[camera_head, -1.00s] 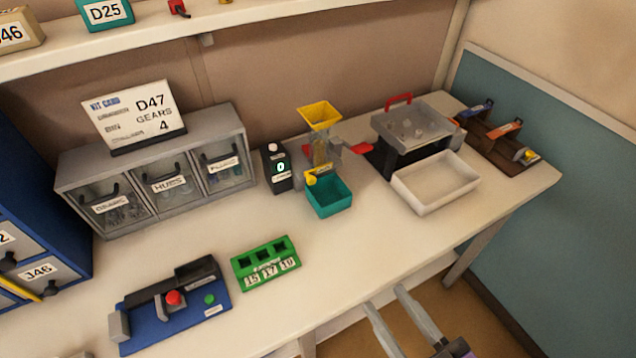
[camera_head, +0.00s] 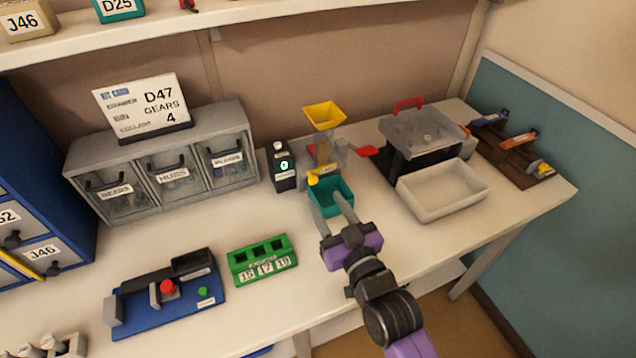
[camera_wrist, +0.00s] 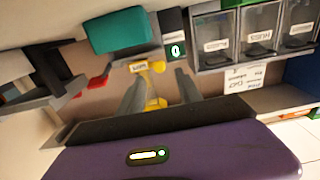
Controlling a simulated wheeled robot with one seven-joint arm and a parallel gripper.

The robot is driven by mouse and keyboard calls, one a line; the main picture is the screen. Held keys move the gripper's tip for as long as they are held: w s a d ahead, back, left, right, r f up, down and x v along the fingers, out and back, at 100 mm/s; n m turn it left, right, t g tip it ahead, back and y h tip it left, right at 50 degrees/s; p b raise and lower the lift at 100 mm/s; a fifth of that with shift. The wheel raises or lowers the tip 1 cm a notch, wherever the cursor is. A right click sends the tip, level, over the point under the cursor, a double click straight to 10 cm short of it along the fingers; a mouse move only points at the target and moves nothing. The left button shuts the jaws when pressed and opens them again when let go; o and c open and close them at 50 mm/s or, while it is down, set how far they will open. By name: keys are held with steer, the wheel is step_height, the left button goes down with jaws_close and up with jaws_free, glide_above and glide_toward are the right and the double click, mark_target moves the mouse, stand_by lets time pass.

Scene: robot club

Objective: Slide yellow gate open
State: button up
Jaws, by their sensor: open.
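The yellow gate (camera_head: 313,179) is a small yellow knob with a labelled bar low on the hopper dispenser, just above the teal bin (camera_head: 347,187). It also shows in the wrist view (camera_wrist: 157,66), just past my fingertips. The dispenser's yellow funnel (camera_head: 324,115) is on top, above a clear tube. My gripper (camera_head: 328,196) is open, its two fingers apart and pointing at the dispenser over the teal bin. In the wrist view nothing is between the fingers (camera_wrist: 160,82). I cannot tell whether a finger touches the gate.
A counter box (camera_head: 281,166) reading 0 stands left of the dispenser. A grey drawer unit (camera_head: 160,143) is farther left. A white tray (camera_head: 443,205) and a sieve box with a red handle (camera_head: 408,104) stand right. A green numbered block (camera_head: 262,260) lies at the front.

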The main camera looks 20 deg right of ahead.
mark_target(314, 182)
steer(key=shift+w+p, duration=0.6)
steer(key=shift+w, duration=2.95)
jaws_close()
